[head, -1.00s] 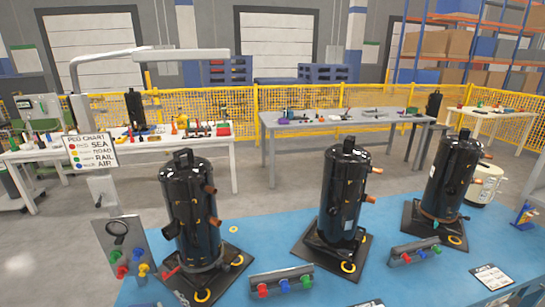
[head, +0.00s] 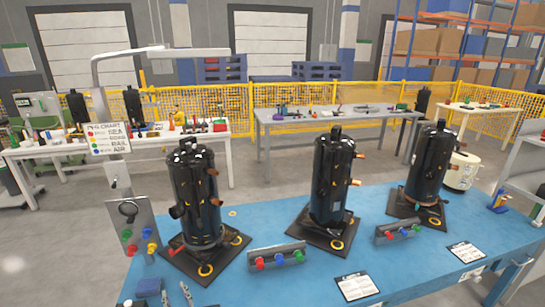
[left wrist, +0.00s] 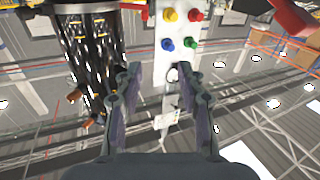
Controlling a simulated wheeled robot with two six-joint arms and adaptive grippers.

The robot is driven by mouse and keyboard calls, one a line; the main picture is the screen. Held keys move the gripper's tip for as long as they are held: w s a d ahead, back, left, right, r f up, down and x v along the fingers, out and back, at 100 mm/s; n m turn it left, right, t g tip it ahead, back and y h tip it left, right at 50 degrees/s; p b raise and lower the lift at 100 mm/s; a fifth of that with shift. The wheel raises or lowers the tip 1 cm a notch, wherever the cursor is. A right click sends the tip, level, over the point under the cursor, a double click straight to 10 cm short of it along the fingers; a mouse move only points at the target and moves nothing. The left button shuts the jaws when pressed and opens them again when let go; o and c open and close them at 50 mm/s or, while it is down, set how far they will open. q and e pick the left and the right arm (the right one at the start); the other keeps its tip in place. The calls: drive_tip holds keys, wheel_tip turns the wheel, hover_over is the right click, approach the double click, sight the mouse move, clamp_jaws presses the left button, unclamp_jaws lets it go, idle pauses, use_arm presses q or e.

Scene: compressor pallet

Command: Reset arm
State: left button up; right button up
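In the head view three black compressors stand upright on dark square pallets on the blue table: left (head: 195,195), middle (head: 332,180) and right (head: 430,165). A grey panel (head: 122,222) with coloured pegs stands left of the left compressor. Grey peg racks stand before the middle (head: 277,257) and right (head: 398,232) compressors. My left gripper (left wrist: 160,74) is open and empty in the left wrist view, its two fingers apart. Beyond it, that view shows a black compressor (left wrist: 88,50) and the peg panel (left wrist: 178,57), upside down.
Label cards (head: 357,287) lie on the blue table (head: 260,225). A white lamp arm (head: 160,52) and a peg chart (head: 108,138) rise behind. Other tables and a yellow fence (head: 290,97) stand further back.

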use_arm(q)
drive_tip(key=d+r+m+t+h, duration=0.2)
drive_tip(key=d+r+m+h, duration=0.2)
drive_tip(key=d+m+h, duration=0.45)
drive_tip(key=s+d+f+m+g+h, duration=0.2)
drive_tip(key=s+d+g+h, duration=0.2)
drive_tip(key=s+h, duration=0.1)
drive_tip(key=s+a+n+g+y, duration=0.1)
drive_tip(key=s+a+g+y, duration=0.3)
drive_tip(key=s, duration=0.6)
drive_tip(key=s+a+n+g, duration=0.15)
drive_tip(key=s+g, duration=0.35)
drive_tip(key=s, duration=0.5)
drive_tip(key=s+a+f+g, duration=0.1)
drive_tip(key=s+a+f, duration=0.1)
drive_tip(key=f, duration=1.2)
drive_tip(key=s+a+f+g, duration=0.1)
drive_tip(key=s+a+f, duration=0.15)
drive_tip(key=f, duration=1.25)
drive_tip(key=s+f, duration=1.3)
drive_tip(key=s, duration=0.4)
drive_tip(key=shift+a+f+g, duration=0.15)
drive_tip(key=shift+g, duration=0.25)
